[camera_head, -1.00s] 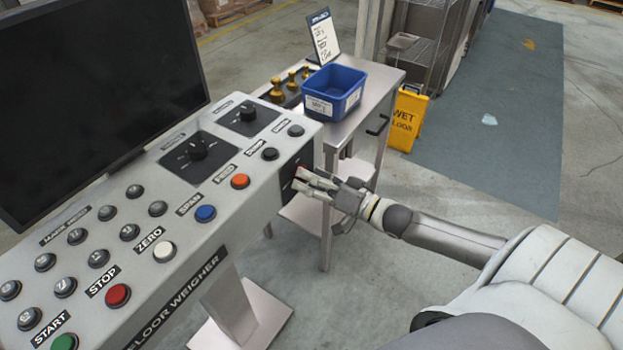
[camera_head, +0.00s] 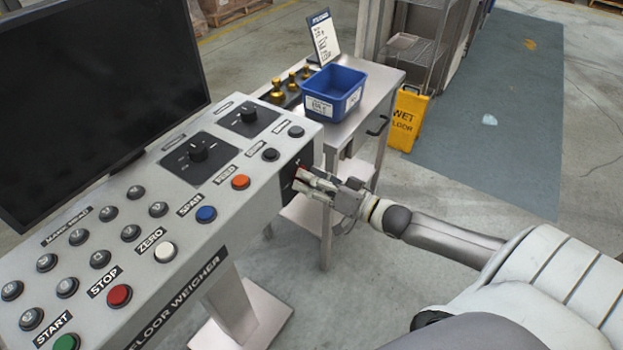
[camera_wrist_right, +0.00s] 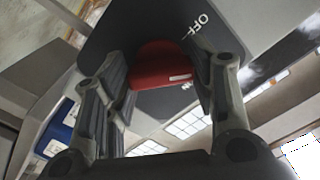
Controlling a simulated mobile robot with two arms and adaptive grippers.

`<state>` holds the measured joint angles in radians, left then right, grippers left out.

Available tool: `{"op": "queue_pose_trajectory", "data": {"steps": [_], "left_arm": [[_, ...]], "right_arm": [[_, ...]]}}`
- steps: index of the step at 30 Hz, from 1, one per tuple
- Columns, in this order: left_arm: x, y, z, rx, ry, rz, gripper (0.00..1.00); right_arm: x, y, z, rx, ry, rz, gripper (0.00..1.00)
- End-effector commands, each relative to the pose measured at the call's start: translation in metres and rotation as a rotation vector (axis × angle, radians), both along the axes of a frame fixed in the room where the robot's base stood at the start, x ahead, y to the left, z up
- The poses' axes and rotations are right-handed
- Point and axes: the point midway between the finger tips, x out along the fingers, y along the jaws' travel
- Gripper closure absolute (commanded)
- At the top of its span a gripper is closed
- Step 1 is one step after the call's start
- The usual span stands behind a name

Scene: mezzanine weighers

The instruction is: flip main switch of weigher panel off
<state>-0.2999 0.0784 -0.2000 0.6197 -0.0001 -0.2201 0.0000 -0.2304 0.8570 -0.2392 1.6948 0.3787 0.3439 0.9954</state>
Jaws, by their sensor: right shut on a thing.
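The weigher panel (camera_head: 228,236) is a light grey console with buttons, knobs and a dark screen. Its main switch is a red handle (camera_wrist_right: 160,64) on a dark plate (camera_wrist_right: 110,42) marked OFF and ON, on the panel's right end face. My right gripper (camera_wrist_right: 160,85) has its fingers on either side of the red handle and is shut on it. In the head view my right gripper (camera_head: 312,183) is at the dark plate and covers most of the switch. The handle's exact angle is hard to tell. My left gripper is not in view.
A metal side table (camera_head: 375,100) stands behind the panel, with a blue bin (camera_head: 335,90), brass weights (camera_head: 292,84) and a small sign (camera_head: 325,38). The floor to the right is open.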

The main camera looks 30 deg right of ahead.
Motion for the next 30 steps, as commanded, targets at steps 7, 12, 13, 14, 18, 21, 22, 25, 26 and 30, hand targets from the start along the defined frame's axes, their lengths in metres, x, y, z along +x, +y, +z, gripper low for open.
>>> {"op": "queue_pose_trajectory", "data": {"steps": [7,12,13,14,18,21,22,25,26,30], "left_arm": [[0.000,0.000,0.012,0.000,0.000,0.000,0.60],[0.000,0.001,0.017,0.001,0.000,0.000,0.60],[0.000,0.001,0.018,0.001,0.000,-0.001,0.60],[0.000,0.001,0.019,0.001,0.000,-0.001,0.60],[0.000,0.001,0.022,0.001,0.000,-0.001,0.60],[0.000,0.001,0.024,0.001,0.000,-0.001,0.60],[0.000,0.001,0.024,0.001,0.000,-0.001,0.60],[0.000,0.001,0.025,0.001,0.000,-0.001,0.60],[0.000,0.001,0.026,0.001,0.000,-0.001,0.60],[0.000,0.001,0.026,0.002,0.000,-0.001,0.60]], "right_arm": [[0.000,0.000,0.002,-0.164,-0.068,-0.001,0.72],[0.000,-0.001,0.002,-0.294,-0.121,-0.002,0.72],[0.001,-0.001,0.002,-0.317,-0.131,-0.002,0.72],[0.001,-0.001,0.002,-0.338,-0.140,-0.002,0.72],[0.001,-0.001,0.002,-0.430,-0.178,-0.001,0.72],[0.000,-0.001,0.002,-0.482,-0.201,-0.002,0.72],[0.001,-0.001,0.002,-0.497,-0.207,-0.002,0.72],[0.000,-0.001,0.001,-0.535,-0.223,-0.002,0.72],[0.000,-0.001,0.001,-0.545,-0.227,-0.002,0.72],[0.000,0.000,0.001,-0.577,-0.240,-0.001,0.72]]}}
